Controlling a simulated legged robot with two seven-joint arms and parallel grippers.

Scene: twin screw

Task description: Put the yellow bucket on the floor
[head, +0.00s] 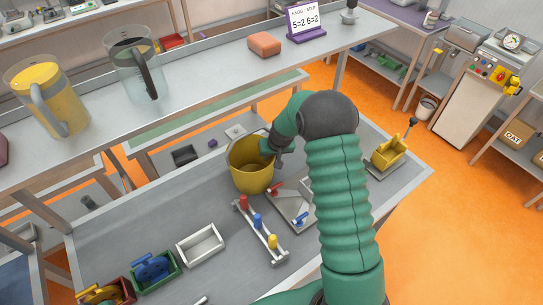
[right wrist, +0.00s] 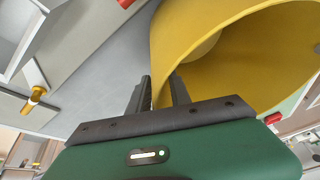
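The yellow bucket (head: 250,178) is upright over the back part of the grey lower table, open top up, with a thin handle above its rim. I cannot tell whether its base touches the table. My right gripper (head: 272,148) is at the bucket's right rim, partly hidden by my arm. In the right wrist view, the bucket (right wrist: 190,45) fills the upper right, and its wall runs between the two close dark fingers (right wrist: 160,92), which look closed on it. My left gripper is not in view. The orange floor (head: 455,215) shows right of the table.
The raised shelf behind holds pitchers (head: 133,65) and a pink brick (head: 265,44). Floor at the right is clear.

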